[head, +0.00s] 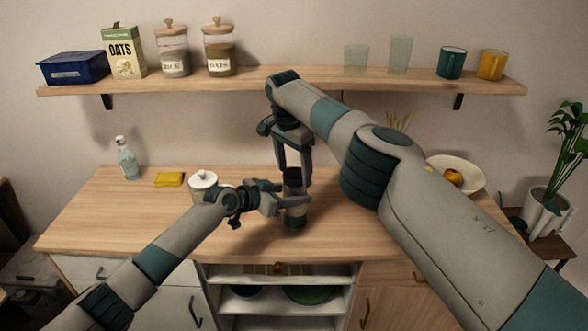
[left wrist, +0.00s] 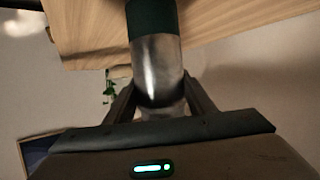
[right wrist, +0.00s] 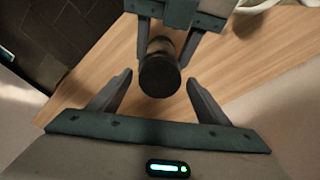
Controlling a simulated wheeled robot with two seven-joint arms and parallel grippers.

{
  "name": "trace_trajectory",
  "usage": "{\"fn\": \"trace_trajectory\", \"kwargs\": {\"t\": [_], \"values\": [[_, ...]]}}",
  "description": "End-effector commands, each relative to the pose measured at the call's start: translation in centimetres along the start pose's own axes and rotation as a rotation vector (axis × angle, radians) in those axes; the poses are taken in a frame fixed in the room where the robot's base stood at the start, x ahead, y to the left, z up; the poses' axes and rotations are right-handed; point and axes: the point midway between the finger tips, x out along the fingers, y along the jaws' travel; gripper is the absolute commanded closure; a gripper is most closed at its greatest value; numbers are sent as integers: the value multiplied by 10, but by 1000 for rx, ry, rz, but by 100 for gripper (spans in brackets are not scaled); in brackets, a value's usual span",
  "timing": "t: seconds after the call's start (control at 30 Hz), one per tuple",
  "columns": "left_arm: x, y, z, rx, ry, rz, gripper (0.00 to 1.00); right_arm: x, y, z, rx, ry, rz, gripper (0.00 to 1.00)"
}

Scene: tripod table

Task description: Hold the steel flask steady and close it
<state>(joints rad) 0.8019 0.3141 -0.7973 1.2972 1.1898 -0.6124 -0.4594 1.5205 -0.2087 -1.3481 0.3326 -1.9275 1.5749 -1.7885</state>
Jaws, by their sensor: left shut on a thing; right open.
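The steel flask (head: 295,221) stands upright at the middle of the counter, with a dark band around it. Its bare steel body (left wrist: 157,60) shows in the left wrist view. My left gripper (head: 283,197) comes from the left and is shut on the flask's body. A black cap (head: 292,175) is at the flask's top; its round top (right wrist: 159,80) shows in the right wrist view. My right gripper (head: 294,168) points down from above, open, with one finger on each side of the cap and gaps between. Whether the cap is screwed tight cannot be told.
A bowl with fruit (head: 462,171) is at the right, behind my right arm. A shelf (head: 300,78) with jars and mugs hangs above.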

Motion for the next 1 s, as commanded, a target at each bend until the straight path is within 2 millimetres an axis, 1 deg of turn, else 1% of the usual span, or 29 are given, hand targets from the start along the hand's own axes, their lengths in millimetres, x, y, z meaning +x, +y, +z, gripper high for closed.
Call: {"fn": "trace_trajectory", "kwargs": {"t": [0.13,0.43,0.53,0.77,0.8,0.83,0.87,1.0], "values": [[0,0,1,-1,-2,0,100,-9,0,-2,0,2,-1,30],[0,0,1,-1,-2,0,100,-40,0,-6,1,2,0,30],[0,0,2,-1,-2,0,100,-44,0,-6,0,1,0,30],[0,0,1,-1,-2,0,100,-44,0,-6,0,0,0,30],[0,0,1,-1,-2,0,100,-44,0,-6,0,0,0,20],[0,0,1,-1,-2,0,100,-44,0,-6,0,0,0,13],[0,0,1,-1,-2,0,100,-44,0,-6,0,0,0,8],[0,0,1,-1,-2,0,100,-44,0,-6,0,0,0,8]]}}
